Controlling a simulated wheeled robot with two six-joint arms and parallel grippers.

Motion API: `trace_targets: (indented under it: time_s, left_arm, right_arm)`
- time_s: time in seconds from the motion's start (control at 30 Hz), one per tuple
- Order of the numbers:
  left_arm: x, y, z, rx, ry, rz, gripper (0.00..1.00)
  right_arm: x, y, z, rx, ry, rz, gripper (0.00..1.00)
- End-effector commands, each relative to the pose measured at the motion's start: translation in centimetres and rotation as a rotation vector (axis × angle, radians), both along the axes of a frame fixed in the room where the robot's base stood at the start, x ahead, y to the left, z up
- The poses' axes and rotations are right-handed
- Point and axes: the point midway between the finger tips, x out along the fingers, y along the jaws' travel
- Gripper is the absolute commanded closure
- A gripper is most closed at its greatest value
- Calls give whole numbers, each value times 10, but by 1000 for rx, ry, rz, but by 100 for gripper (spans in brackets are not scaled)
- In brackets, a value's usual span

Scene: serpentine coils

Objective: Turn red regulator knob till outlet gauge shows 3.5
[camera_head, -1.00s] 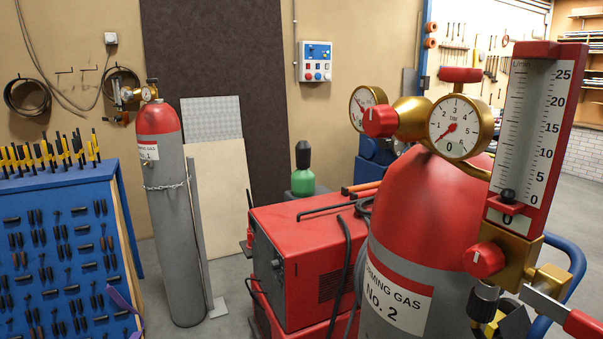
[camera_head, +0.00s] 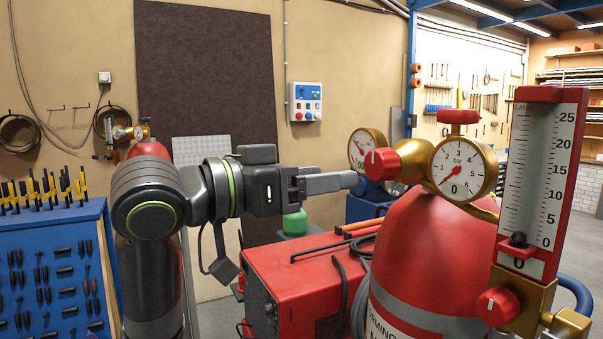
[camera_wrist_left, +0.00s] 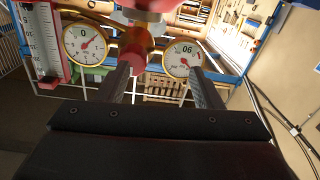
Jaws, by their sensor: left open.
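The red regulator knob (camera_head: 382,161) sits on the brass regulator body between two gauges; it also shows in the left wrist view (camera_wrist_left: 134,62). The outlet gauge (camera_head: 463,170), a white bar dial, has its red needle pointing lower left, close to 0. The other gauge (camera_head: 368,150) is behind the knob. My left gripper (camera_head: 336,183) is open, pointing right, a little left of the knob and apparently apart from it. In the wrist view the two fingers (camera_wrist_left: 160,75) are spread, with the knob nearer the left finger. My right gripper is not in view.
A flowmeter (camera_head: 543,165) with another red knob (camera_head: 497,306) stands right of the gauges. A further red cap (camera_head: 458,117) rises above the outlet gauge. The red-topped gas cylinder (camera_head: 435,235) is below. A red welding machine (camera_head: 290,285) lies under my left arm.

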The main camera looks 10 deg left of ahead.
Motion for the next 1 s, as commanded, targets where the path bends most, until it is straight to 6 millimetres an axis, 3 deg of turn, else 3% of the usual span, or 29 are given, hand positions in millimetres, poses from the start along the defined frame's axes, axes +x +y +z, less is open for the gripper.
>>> trace_targets:
  time_s: [0.03, 0.1, 0.23, 0.7, 1.0]
  left_arm:
    - [-17, -3, 8, 19, -38, -17, 40]
    - [-31, -6, 13, 40, -65, -33, 40]
    - [-39, -10, 15, 54, -82, -44, 40]
    - [1, -66, 13, 53, -77, -45, 40]
    - [12, -79, 16, 53, -81, -42, 40]
  right_arm:
    - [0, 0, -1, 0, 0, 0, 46]
    - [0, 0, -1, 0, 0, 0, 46]
    - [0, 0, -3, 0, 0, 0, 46]
    - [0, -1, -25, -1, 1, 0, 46]
    - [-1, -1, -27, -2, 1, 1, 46]
